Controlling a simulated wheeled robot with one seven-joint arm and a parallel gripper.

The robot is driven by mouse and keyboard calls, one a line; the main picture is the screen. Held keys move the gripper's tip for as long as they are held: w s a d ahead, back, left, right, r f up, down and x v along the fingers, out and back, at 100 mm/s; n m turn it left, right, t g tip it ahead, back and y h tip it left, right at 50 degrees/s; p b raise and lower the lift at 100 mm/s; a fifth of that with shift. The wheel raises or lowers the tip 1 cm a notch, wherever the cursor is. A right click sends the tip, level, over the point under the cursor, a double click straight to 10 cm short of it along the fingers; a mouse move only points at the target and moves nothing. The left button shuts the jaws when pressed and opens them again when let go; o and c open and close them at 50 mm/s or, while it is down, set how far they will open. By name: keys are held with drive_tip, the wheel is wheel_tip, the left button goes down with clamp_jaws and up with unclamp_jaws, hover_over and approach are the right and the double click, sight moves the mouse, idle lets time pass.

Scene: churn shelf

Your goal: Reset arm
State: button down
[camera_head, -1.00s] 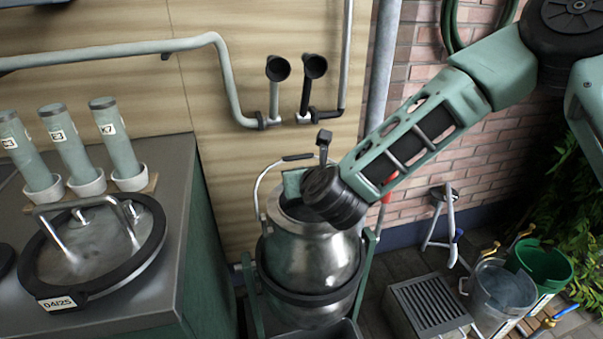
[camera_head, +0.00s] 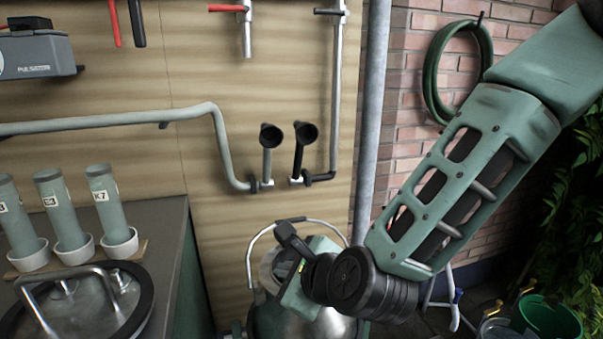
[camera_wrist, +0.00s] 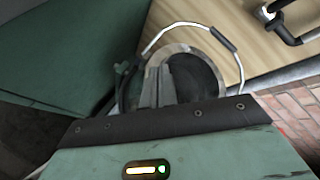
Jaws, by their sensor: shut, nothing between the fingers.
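My arm reaches in from the upper right in the head view. My gripper (camera_wrist: 158,86) shows in the wrist view with its two grey fingers together and nothing between them. It points down toward the open mouth of the metal churn (camera_head: 285,322). In the wrist view the churn's round rim (camera_wrist: 180,48) and dark opening lie beyond the fingers, with the raised wire handle (camera_wrist: 190,27) arching over them. In the head view the fingers are mostly hidden by my wrist, and I cannot tell how far they are from the churn.
A counter on the left holds a round lid (camera_head: 80,310) and several labelled tubes (camera_head: 60,212) in white cups. Pipes with two black funnels (camera_head: 305,133) run along the wooden wall. A green hose (camera_head: 432,75) hangs on brick. A green bucket (camera_head: 553,318) stands lower right.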

drive_tip(key=s+d+r+n+g+h, duration=0.1)
drive_tip(key=s+d+n+g+h, duration=0.3)
drive_tip(key=s+d+n, duration=0.85)
drive_tip(key=s+d+r+n+g+h, duration=0.15)
drive_tip(key=s+d+n+g, duration=0.5)
drive_tip(key=n, duration=1.05)
wheel_tip(320, 180, up, 13)
drive_tip(key=s+a+t+p, duration=0.1)
drive_tip(key=a+p, duration=0.1)
drive_tip(key=p, duration=1.1)
drive_tip(key=shift+s+r+m+h, duration=0.15)
drive_tip(key=shift+s+m+h, duration=0.1)
drive_tip(key=shift+m+h, duration=0.1)
drive_tip(key=shift+a, duration=0.1)
